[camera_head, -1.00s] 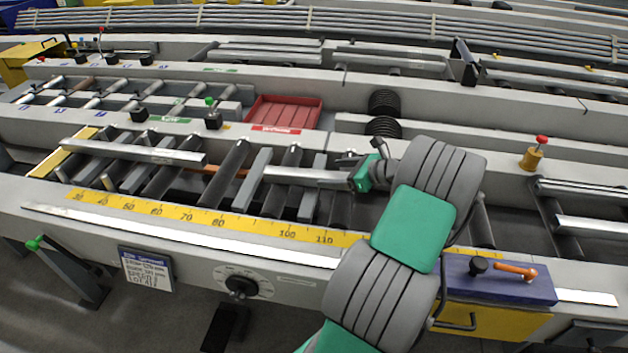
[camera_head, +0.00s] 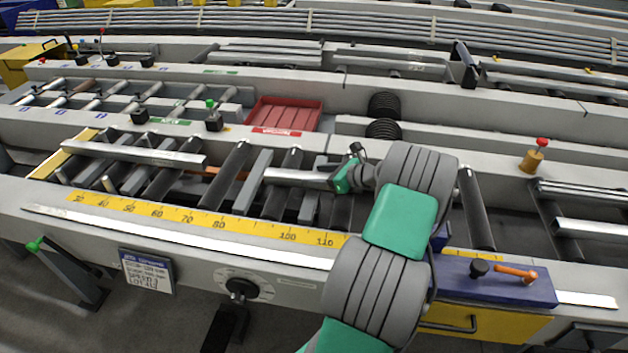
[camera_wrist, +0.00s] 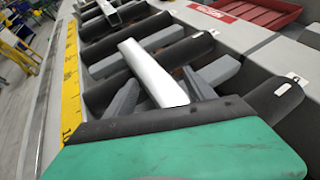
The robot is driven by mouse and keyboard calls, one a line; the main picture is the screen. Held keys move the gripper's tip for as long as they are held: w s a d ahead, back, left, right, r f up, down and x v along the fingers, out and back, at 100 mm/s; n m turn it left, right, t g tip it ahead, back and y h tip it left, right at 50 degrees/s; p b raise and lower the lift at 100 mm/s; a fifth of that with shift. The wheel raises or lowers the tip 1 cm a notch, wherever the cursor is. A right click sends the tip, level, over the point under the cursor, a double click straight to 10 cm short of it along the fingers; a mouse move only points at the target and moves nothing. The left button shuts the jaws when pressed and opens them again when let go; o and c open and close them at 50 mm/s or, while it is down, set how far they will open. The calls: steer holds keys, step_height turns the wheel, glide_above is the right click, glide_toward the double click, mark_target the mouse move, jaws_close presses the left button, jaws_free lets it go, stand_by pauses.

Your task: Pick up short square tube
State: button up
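A short, bright square tube (camera_head: 297,176) lies across the rollers in the middle of the table, left of my gripper (camera_head: 337,180). In the wrist view the tube (camera_wrist: 152,72) runs away from my gripper, and its near end is hidden behind the dark gripper edge. My gripper is at the tube's right end in the head view.
Dark rollers and grey bars (camera_head: 252,182) lie under and around the tube. A yellow scale (camera_head: 205,219) runs along the front rail. A red tray (camera_head: 285,113) is behind. A blue block with an orange handle (camera_head: 515,272) sits at the front right.

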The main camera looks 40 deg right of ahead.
steer(key=shift+s+a+f, duration=0.1)
steer(key=shift+f, duration=0.1)
jaws_close()
stand_by(0.3)
